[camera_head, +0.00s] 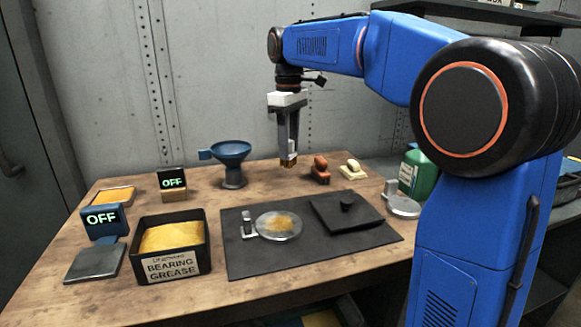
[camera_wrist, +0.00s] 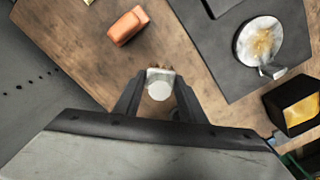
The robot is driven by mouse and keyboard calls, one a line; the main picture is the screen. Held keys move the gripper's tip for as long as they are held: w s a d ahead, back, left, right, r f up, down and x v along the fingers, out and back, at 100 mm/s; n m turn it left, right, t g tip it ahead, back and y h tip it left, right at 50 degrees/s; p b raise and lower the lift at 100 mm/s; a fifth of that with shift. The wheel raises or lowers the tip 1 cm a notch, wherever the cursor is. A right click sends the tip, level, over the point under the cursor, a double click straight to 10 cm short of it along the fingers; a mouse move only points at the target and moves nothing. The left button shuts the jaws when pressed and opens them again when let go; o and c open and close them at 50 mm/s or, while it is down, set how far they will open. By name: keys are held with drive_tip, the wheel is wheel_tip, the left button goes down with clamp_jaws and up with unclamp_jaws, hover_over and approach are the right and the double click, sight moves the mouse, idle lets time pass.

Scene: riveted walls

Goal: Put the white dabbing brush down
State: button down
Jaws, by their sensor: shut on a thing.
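My gripper (camera_head: 289,160) hangs pointing down above the back middle of the wooden table, between the blue funnel and the red-brown block. In the wrist view my gripper (camera_wrist: 158,105) is shut on the white dabbing brush (camera_wrist: 160,88), whose pale end shows between the fingers. In the head view only a brownish tip of the brush (camera_head: 289,162) shows below the fingers. It appears to be held above the wooden table (camera_head: 190,275), apart from it.
A blue funnel (camera_head: 231,152) stands left of my gripper; a red-brown block (camera_head: 320,170) and a cream one (camera_head: 353,168) stand right. A grease box (camera_head: 172,268) stands front left.

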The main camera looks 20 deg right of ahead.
sight(288, 164)
drive_tip(key=shift+f, duration=2.75)
drive_tip(key=shift+f, duration=0.1)
drive_tip(key=c, duration=1.2)
unclamp_jaws()
drive_tip(key=shift+o, duration=0.2)
wheel_tip(288, 164, up, 12)
drive_tip(key=shift+r, duration=0.1)
